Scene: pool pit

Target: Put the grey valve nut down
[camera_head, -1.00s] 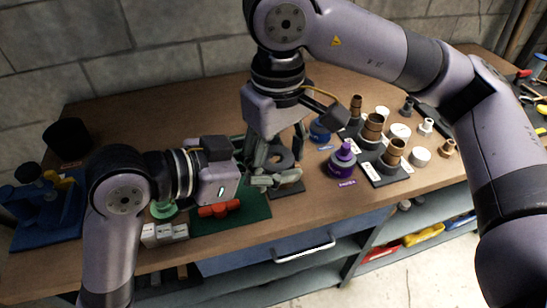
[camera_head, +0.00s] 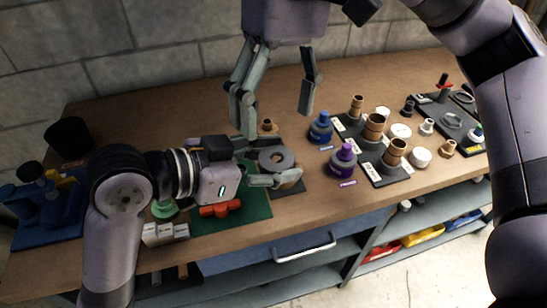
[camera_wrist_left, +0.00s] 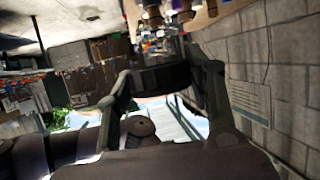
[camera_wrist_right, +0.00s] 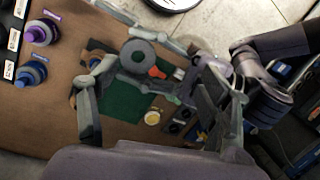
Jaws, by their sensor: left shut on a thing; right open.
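The grey valve nut (camera_head: 276,158) is a dark grey ring with a central hole. My left gripper (camera_head: 270,168) is shut on it from the left, low over a dark pad (camera_head: 290,188). I cannot tell whether the nut touches the pad. In the left wrist view the nut (camera_wrist_left: 160,78) shows edge-on between the fingers; in the right wrist view its round face (camera_wrist_right: 138,55) is seen from above. My right gripper (camera_head: 276,116) is open and empty, raised above the nut with its fingers pointing down.
A green mat (camera_head: 256,208) with a red part (camera_head: 220,209) lies left of the pad. A purple piece (camera_head: 343,162) and a blue piece (camera_head: 321,130) stand to the right, before a board of brown fittings (camera_head: 374,130). A blue stand (camera_head: 48,212) is at far left.

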